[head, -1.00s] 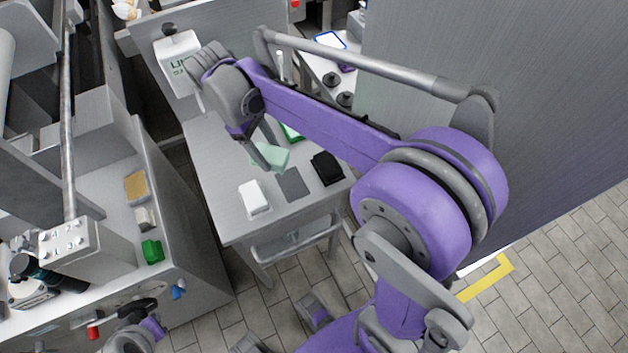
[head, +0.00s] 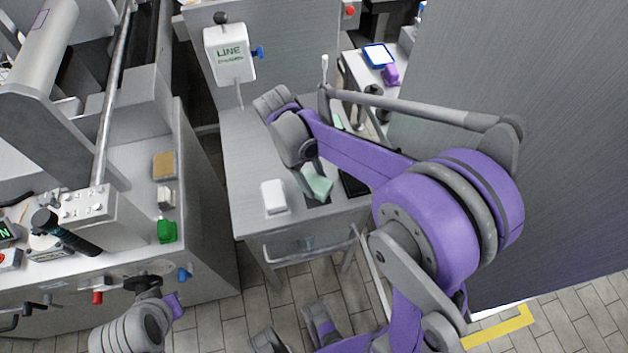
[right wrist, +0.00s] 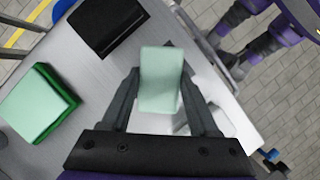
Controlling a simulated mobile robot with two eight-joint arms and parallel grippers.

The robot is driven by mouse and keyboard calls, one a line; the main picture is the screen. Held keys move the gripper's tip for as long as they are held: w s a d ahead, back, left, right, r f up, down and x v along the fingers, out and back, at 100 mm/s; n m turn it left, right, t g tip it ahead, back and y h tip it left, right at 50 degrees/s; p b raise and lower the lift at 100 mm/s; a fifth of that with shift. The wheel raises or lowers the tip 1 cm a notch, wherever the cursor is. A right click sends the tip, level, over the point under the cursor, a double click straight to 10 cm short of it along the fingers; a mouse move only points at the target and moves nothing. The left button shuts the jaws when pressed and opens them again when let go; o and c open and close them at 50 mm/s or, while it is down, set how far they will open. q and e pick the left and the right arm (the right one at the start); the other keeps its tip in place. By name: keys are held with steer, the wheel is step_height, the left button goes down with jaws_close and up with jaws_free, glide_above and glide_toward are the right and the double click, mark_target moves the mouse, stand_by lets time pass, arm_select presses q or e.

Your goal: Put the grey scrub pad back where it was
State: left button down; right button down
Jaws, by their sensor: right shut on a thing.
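My right gripper (head: 312,172) is shut on a pale grey-green pad (head: 319,186), the only held pad, which looks more green than grey. In the right wrist view the pad (right wrist: 161,80) sits between the two fingers (right wrist: 160,100). In the head view it shows over a flat dark grey rectangle (head: 317,202) on the small metal table (head: 243,150), between a white pad (head: 275,197) and a black pad (head: 354,186). The pad covers part of that rectangle; I cannot tell whether they touch. My left arm shows at lower left, but its gripper's fingers are unclear.
A green block with a pale top (right wrist: 38,103) lies on the table beside the black pad (right wrist: 107,25) in the right wrist view. A counter at left holds a tan block (head: 164,166) and a green one (head: 167,230). A grey panel (head: 540,130) stands at right.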

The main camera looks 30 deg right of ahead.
steer(key=shift+f, duration=0.45)
steer(key=shift+f, duration=0.1)
steer(key=shift+c, duration=0.7)
jaws_free()
steer(key=shift+r, duration=0.25)
steer(key=p+v, duration=0.1)
steer(key=v, duration=1)
steer(key=s+f+m+t+y, duration=0.1)
steer(key=s+f+m+t, duration=0.2)
steer(key=s, duration=0.4)
steer(key=s+f+m+t+y, duration=0.1)
steer(key=s+f+m+t, duration=0.2)
steer(key=s+t, duration=0.3)
steer(key=shift+s+a+f, duration=0.4)
steer(key=shift+s+f, duration=0.15)
steer(key=shift+s, duration=0.4)
